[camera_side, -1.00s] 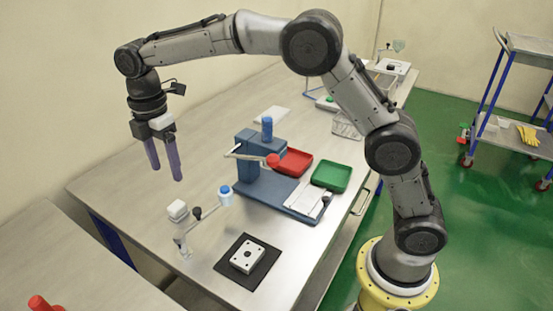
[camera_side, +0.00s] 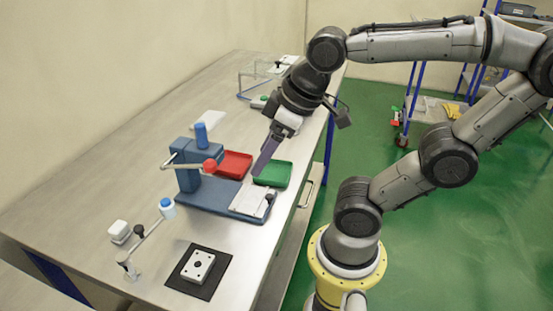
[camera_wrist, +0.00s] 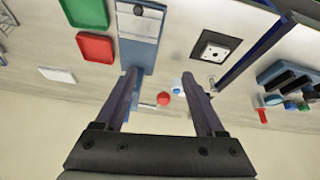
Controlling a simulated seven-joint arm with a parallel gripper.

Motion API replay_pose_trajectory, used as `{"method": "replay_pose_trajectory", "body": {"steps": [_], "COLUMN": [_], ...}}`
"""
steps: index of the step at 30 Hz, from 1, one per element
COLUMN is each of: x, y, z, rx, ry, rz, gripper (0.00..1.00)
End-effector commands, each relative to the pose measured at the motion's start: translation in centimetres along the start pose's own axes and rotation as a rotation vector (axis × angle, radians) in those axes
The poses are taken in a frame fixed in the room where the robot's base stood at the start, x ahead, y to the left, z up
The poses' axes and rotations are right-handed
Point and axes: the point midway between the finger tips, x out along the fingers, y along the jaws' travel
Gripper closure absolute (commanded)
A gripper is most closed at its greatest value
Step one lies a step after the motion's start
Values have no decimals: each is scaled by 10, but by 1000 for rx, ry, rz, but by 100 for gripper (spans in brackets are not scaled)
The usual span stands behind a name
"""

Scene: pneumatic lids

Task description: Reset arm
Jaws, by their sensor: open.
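My gripper (camera_side: 268,155) is open and empty, held in the air above the bench near the blue press fixture. The blue press (camera_side: 190,179) has a lever with a red knob (camera_side: 209,166) and a blue cap on top. The red knob also shows in the wrist view (camera_wrist: 163,98).
A red tray (camera_side: 235,162) and a green tray (camera_side: 283,176) stand beside the press. A white block with holes (camera_side: 198,266) lies on a black mat (camera_side: 220,284). A small stand with a blue-topped part (camera_side: 167,208) is at the front left. The bench (camera_side: 95,165) is clear at left.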

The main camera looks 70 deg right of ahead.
Motion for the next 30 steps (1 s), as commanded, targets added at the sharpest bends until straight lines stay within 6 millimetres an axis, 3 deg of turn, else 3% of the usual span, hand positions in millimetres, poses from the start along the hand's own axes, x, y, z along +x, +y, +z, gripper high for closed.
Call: {"method": "replay_pose_trajectory", "body": {"steps": [3, 6, 30], "x": [3, 5, 5], "y": [1, 1, 1], "z": [20, 26, 26], "rx": [82, 111, 111], "ry": [26, 34, 32], "rz": [9, 11, 11], "gripper": [29, 29, 29]}}
